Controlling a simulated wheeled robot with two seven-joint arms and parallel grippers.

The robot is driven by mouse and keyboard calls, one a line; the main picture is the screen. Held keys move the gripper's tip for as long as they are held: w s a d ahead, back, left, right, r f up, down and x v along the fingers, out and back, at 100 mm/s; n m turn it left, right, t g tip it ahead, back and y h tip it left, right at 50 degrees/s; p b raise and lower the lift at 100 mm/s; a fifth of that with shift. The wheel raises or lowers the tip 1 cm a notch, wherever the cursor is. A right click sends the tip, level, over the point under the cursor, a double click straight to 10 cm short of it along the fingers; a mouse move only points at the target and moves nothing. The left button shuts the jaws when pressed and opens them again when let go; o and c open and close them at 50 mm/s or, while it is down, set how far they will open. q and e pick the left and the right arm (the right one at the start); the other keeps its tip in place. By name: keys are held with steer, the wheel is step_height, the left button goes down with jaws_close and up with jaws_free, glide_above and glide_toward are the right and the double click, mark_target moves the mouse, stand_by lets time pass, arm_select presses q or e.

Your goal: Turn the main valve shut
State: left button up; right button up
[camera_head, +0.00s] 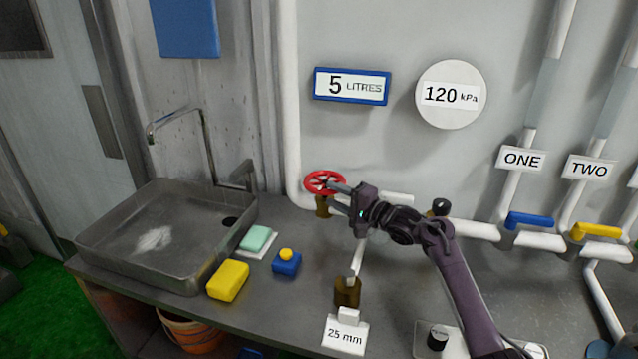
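The main valve is most likely the red handwheel (318,184) on a brass body (322,206), at the foot of the white vertical pipe. My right gripper (333,197) comes in from the right. Its two fingers are apart, with a visible gap between them. The upper finger overlaps the right side of the red wheel in the picture; the lower finger is below the rim, beside the brass body. I cannot tell whether either finger touches the wheel. My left gripper is not in view.
A sink (130,240) with a tap stands left. A yellow sponge (228,281), a green soap bar (256,238) and a blue block with a yellow button (287,263) lie on the counter. Blue (530,220) and yellow (597,230) lever valves sit right. Signs read "5 LITRES" (352,86) and "120 kPa" (451,95).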

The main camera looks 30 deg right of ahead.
mark_target(318, 185)
steer(key=x, duration=0.5)
steer(key=shift+a+r+p, duration=0.15)
steer(key=shift+p, duration=0.2)
steer(key=shift+w, duration=0.35)
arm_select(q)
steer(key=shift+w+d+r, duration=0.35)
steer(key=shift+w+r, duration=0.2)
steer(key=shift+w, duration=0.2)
arm_select(e)
steer(key=shift+c, duration=0.5)
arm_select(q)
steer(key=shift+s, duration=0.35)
arm_select(e)
jaws_close()
